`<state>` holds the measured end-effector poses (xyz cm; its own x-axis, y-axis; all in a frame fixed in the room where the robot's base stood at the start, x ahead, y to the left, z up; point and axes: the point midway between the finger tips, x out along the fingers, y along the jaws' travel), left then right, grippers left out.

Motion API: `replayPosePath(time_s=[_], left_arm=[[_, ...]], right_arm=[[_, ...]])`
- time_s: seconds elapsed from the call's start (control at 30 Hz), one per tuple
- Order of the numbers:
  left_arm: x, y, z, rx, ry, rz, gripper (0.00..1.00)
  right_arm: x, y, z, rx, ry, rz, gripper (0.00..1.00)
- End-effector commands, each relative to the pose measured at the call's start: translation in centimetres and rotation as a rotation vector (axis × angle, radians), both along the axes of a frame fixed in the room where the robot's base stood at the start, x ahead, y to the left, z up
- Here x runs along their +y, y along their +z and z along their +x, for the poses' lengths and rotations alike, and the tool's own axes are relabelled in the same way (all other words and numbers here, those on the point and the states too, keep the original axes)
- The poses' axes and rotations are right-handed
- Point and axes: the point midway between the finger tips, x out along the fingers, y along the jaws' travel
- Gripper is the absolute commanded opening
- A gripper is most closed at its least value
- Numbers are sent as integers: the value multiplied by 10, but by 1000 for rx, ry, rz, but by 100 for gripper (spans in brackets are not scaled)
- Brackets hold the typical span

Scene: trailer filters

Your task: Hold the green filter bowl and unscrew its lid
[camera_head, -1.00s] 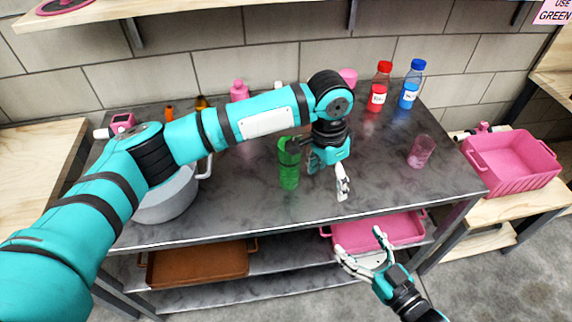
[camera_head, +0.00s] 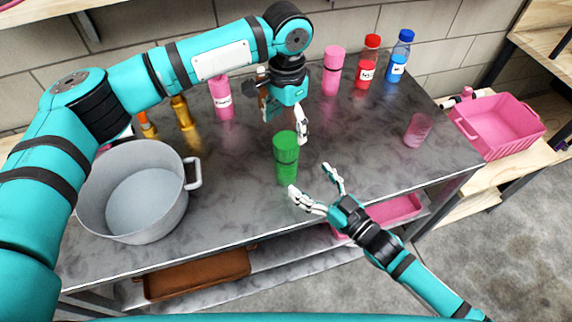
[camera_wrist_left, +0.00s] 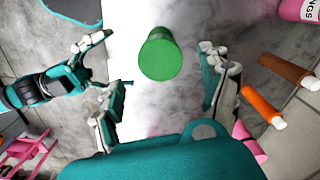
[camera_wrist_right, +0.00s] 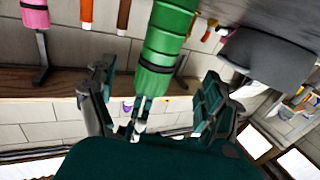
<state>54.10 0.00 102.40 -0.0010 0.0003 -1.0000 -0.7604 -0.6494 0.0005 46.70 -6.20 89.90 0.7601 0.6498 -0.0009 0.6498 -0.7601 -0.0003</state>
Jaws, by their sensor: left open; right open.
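The green filter bowl (camera_head: 286,168) stands upright near the table's front edge, with its green lid (camera_head: 285,139) on top. My left gripper (camera_head: 286,122) is open above and just behind it. In the left wrist view the green lid (camera_wrist_left: 159,56) shows beyond and between the open fingers. My right gripper (camera_head: 315,182) is open in front and to the right of the bowl, low by the table edge. In the right wrist view the green bowl (camera_wrist_right: 166,40) lies ahead between the open fingers. Neither gripper visibly touches it.
A grey pot (camera_head: 135,195) stands at the left of the table. A pink cup (camera_head: 417,129) is at the right. Pink (camera_head: 333,70), red (camera_head: 367,62) and blue (camera_head: 399,56) bottles line the back. A pink crate (camera_head: 500,125) sits on a side bench.

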Motion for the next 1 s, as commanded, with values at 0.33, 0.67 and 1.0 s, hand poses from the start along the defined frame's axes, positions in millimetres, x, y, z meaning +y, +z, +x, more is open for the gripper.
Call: replayPosePath(time_s=[0.33,0.67,1.0], left_arm=[[0,0,0,0,0,0,78],[0,0,0,0,0,0,78],[0,0,0,0,0,0,78]], right_arm=[[44,1,52,-2,0,2,85],[62,0,72,0,0,0,85],[63,0,73,0,0,0,76]])
